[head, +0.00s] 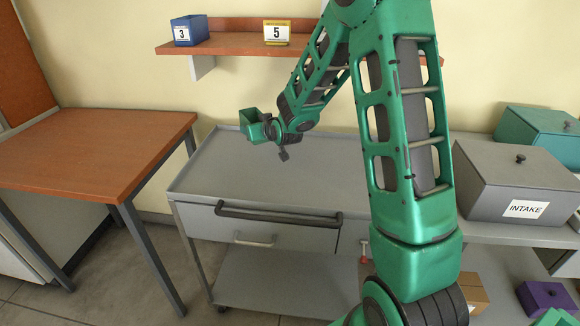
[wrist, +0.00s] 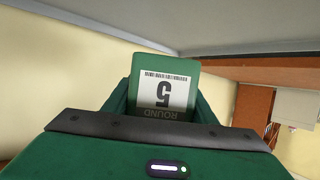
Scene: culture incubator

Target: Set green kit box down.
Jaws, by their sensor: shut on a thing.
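The green kit box (wrist: 165,88) fills the middle of the wrist view, with a white label reading 5 and ROUND, upside down in that view. My gripper (wrist: 165,100) is shut on it, with a green finger on each side. In the head view my gripper (head: 264,127) is above the back left part of the grey cart top (head: 240,180), and the green box (head: 251,120) shows small at its end. The box appears to be held clear of the surface. Its green blends with my gripper, so its exact outline is hard to tell.
The cart top is bare where visible; my arm covers part of it. A wall shelf (head: 232,45) holds a blue box (head: 190,30) and a yellow box (head: 276,32). An orange table (head: 90,150) stands left. A grey INTAKE box (head: 515,180) and teal box (head: 545,135) stand right.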

